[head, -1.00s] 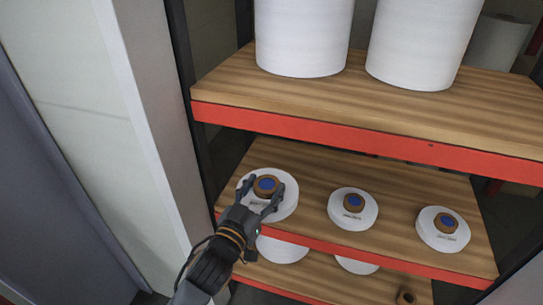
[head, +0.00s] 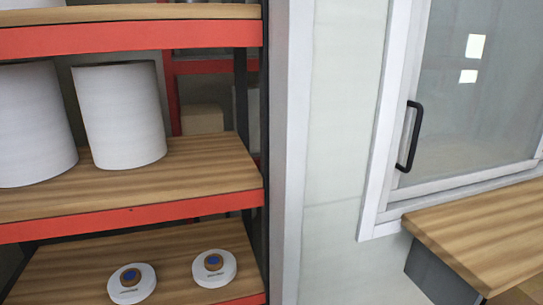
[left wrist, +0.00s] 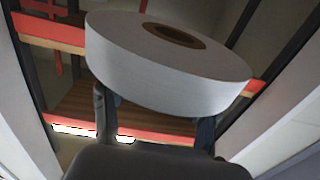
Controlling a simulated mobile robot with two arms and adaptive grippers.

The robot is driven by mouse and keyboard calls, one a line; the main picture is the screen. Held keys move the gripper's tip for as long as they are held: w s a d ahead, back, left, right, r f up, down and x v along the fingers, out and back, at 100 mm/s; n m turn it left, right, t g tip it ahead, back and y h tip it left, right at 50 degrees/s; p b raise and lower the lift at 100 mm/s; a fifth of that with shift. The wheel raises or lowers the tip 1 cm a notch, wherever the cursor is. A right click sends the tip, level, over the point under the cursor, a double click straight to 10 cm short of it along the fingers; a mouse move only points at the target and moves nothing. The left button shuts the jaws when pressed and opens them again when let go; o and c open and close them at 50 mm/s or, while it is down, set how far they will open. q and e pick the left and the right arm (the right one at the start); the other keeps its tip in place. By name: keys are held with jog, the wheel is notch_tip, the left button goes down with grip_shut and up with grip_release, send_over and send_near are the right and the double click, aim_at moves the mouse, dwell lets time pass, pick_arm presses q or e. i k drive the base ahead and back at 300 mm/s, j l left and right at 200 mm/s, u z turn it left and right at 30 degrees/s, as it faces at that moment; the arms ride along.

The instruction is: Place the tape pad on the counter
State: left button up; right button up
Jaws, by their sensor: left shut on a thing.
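In the left wrist view a white tape pad (left wrist: 165,75) with a brown core sits in my left gripper (left wrist: 155,118). The gripper's two fingers are on either side of the pad, and its far side is hidden. The left gripper does not show in the head view. The counter (head: 490,232) is a wooden top at the right of the head view, below a glazed window, and the part in view is bare. My right gripper shows in neither view.
A red-edged wooden shelf rack (head: 130,218) stands at the left. Two more tape pads, a left one (head: 146,288) and a right one (head: 225,275), lie on its lower shelf. Large white rolls (head: 120,115) stand above. A pale wall (head: 340,130) separates rack and counter.

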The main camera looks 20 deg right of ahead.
aim_at(505, 229)
jog(key=k+l, duration=0.15)
jog(key=l, duration=0.2)
jog(key=k+l, duration=0.1)
jog(key=l, duration=0.25)
jog(key=k+l, duration=0.15)
jog(key=l, duration=0.25)
jog(key=k+l, duration=0.1)
jog(key=l, duration=0.25)
jog(key=k+l, duration=0.15)
jog(key=l, duration=0.2)
jog(key=k+l, duration=0.1)
jog(key=l, duration=0.25)
jog(key=k+l, duration=0.15)
jog(key=l, duration=0.25)
jog(key=k+l, duration=0.1)
jog(key=l, duration=0.25)
